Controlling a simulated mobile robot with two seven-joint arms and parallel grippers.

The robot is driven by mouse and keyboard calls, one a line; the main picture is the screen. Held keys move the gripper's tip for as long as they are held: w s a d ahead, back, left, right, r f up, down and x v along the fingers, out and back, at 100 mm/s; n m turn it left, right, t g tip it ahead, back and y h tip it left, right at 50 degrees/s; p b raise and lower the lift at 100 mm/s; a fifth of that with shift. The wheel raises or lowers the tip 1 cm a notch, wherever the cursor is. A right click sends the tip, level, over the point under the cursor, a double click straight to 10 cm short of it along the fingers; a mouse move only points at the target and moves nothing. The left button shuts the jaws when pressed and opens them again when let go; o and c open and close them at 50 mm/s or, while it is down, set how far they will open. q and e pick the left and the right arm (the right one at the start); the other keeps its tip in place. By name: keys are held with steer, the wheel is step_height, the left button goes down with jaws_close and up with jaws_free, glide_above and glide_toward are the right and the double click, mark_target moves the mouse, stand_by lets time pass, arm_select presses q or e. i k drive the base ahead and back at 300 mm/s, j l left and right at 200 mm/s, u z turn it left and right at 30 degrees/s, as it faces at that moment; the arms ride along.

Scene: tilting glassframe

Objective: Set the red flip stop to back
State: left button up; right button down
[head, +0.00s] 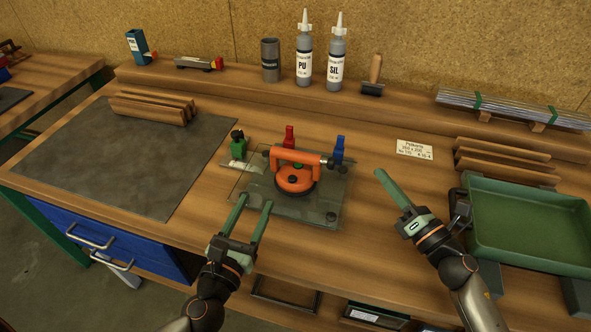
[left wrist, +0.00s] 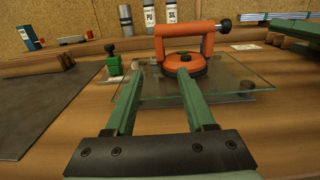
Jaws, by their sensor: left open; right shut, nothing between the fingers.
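The red flip stop (head: 289,137) stands upright at the back edge of the glass plate (head: 325,208), behind the orange suction lifter (head: 294,180). Its lower part is hidden by the lifter's handle, and I cannot make it out in the left wrist view. A green stop (head: 238,146) is to its left and a blue stop (head: 339,149) to its right. My left gripper (head: 254,203) is open and empty at the plate's front left, its fingers pointing toward the lifter (left wrist: 185,64). My right gripper (head: 383,175) is shut and empty, right of the plate.
A dark mat (head: 130,165) and stacked wood strips (head: 152,107) lie left. Bottles PU (head: 304,65) and SIL (head: 337,67) stand on the back shelf. A green tray (head: 530,225) is at right. A label card (head: 414,149) lies behind my right gripper.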

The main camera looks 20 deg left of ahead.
mark_target(289, 142)
steer(key=k+l, duration=0.35)
steer(key=l, duration=0.15)
steer(key=k+l, duration=0.4)
steer(key=l, duration=0.15)
